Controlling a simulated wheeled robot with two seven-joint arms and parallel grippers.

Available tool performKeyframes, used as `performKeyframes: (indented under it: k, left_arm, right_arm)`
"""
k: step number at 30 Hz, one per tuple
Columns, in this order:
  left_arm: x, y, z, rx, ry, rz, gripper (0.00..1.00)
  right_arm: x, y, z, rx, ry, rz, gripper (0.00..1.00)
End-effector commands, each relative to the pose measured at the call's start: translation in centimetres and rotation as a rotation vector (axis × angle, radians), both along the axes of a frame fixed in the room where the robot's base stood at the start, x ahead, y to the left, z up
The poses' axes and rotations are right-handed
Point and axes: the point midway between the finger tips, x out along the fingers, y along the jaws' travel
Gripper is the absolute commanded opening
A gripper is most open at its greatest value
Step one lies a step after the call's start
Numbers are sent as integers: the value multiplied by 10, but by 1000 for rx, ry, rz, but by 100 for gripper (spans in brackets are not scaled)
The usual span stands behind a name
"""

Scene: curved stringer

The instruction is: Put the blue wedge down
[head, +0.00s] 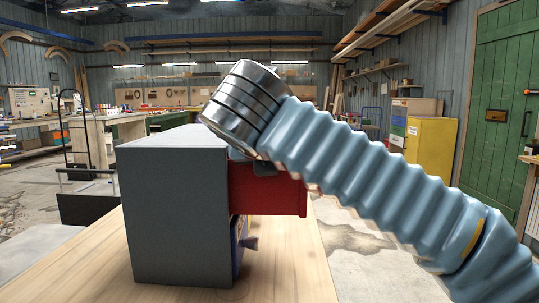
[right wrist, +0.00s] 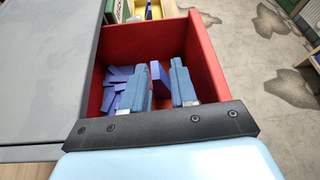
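A grey cabinet (head: 175,215) stands on a wooden table, with a red drawer (head: 285,195) pulled out of its right side. The right wrist view shows inside the drawer (right wrist: 215,68), where several small blue blocks (right wrist: 112,90) lie at the left. My right gripper (right wrist: 161,82) reaches down into the drawer. I cannot tell whether the wedge touches the drawer floor. In the head view my right arm hides the gripper. My left gripper is not in view.
The drawer walls stand close around my right fingers. A blue lower drawer front with a handle (head: 249,243) shows below the red drawer. The wooden table top (head: 285,265) is bare in front of the cabinet. A yellow cabinet (head: 432,145) and green door stand far behind.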

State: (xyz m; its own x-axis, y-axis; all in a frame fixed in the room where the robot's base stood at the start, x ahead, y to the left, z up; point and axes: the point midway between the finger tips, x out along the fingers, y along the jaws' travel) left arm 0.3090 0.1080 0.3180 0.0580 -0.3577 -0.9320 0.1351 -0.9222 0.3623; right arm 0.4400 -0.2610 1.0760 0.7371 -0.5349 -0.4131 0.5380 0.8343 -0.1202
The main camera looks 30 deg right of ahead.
Motion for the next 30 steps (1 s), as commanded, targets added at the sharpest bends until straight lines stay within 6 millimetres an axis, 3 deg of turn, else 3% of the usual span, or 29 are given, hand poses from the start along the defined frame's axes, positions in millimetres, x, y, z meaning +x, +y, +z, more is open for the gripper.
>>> performKeyframes:
  k: [1, 8, 14, 24, 30]
  left_arm:
    - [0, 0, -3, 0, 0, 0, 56]
    - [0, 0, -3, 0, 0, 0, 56]
    - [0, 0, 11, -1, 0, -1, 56]
    - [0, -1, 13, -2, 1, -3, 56]
    - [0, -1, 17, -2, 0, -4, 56]
  right_arm:
    - [2, 5, -13, -7, 34, 5, 39]
    - [3, 5, -14, -8, 36, 6, 39]
    - [3, 6, 2, -9, 37, 6, 39]
    - [-55, 47, 37, -6, 25, 11, 39]
    - [-79, 63, 52, -4, 22, 7, 39]
